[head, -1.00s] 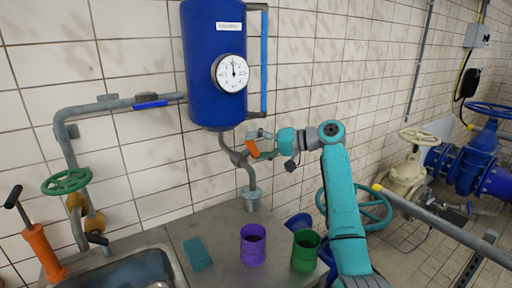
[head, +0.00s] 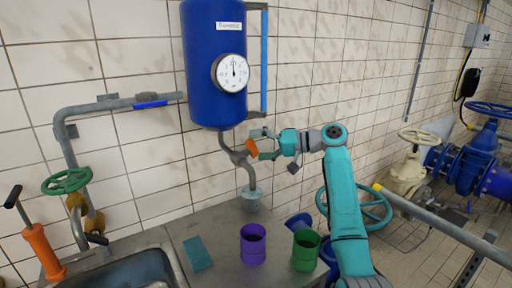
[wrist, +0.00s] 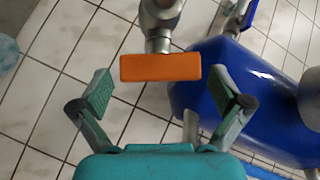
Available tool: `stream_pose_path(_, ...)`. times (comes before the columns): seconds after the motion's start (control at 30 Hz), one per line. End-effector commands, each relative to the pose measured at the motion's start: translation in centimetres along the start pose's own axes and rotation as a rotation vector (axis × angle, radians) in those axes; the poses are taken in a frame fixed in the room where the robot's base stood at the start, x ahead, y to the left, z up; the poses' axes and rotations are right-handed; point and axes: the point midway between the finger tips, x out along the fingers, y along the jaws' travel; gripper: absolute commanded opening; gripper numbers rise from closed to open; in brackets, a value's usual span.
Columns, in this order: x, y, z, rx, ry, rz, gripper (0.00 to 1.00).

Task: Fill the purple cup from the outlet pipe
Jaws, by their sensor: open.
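The purple cup (head: 253,246) stands upright on the metal bench, in front of the outlet pipe (head: 245,172) and not under its end. The pipe comes down from the blue tank (head: 213,70) and carries an orange lever handle (head: 252,149). A grey, bucket-shaped piece (head: 251,200) is at the pipe's lower end; I cannot tell whether anything flows there. My gripper (head: 264,144) is open beside the orange handle. In the wrist view my gripper (wrist: 164,82) has one finger on each side of the orange handle (wrist: 161,68), with gaps on both sides.
A green cup (head: 306,250) stands right of the purple one, with a blue container (head: 299,221) behind it. A teal cloth (head: 197,253) lies left, next to the sink (head: 130,268). A green handwheel (head: 66,181) and an orange pump (head: 43,252) are further left.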

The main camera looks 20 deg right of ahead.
Motion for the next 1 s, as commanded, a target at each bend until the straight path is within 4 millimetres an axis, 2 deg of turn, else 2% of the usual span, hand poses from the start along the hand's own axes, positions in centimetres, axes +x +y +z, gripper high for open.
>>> stream_pose_path(0.4, -7.5, 0.1, -0.1, 0.000, 0.003, 0.001, 1.00)
stream_pose_path(0.6, -10.4, 0.1, 0.0, 0.001, 0.002, 0.001, 1.00)
stream_pose_path(0.8, -11.4, 0.0, 0.0, 0.000, 0.000, 0.000, 1.00)
stream_pose_path(1.0, -11.5, 0.1, 0.0, 0.000, 0.000, 0.000, 1.00)
